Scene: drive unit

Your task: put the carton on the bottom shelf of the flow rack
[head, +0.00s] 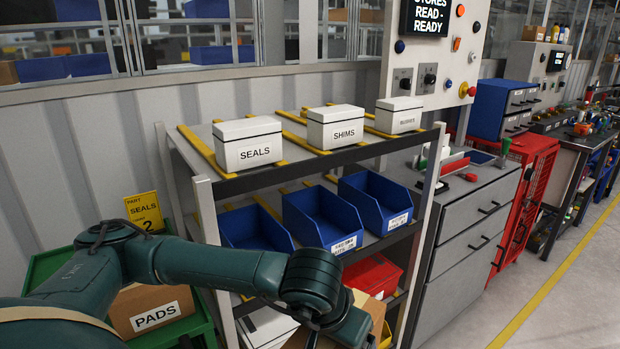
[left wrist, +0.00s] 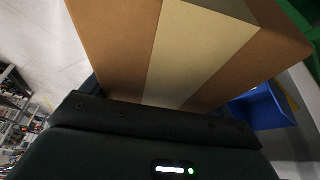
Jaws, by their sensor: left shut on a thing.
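A brown carton (left wrist: 110,45) with a pale tape band is held in my left gripper (left wrist: 155,118), filling the upper part of the left wrist view. In the head view, parts of the carton (head: 368,306) show below and behind my wrist, in front of the rack's lower part; the fingers are hidden there. The flow rack (head: 290,173) stands ahead with sloped shelves. Its bottom shelf is mostly hidden by my arm and the carton, so I cannot tell whether the carton touches it. My right gripper is not in view.
White boxes marked SEALS (head: 250,144), SHIMS (head: 336,128) and BUSHES (head: 399,115) stand on top. Blue bins (head: 322,218) fill the middle shelf; a red bin (head: 373,274) is lower. A PADS carton (head: 155,311) sits on a green stand at left. Grey drawers (head: 470,225) adjoin the right side.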

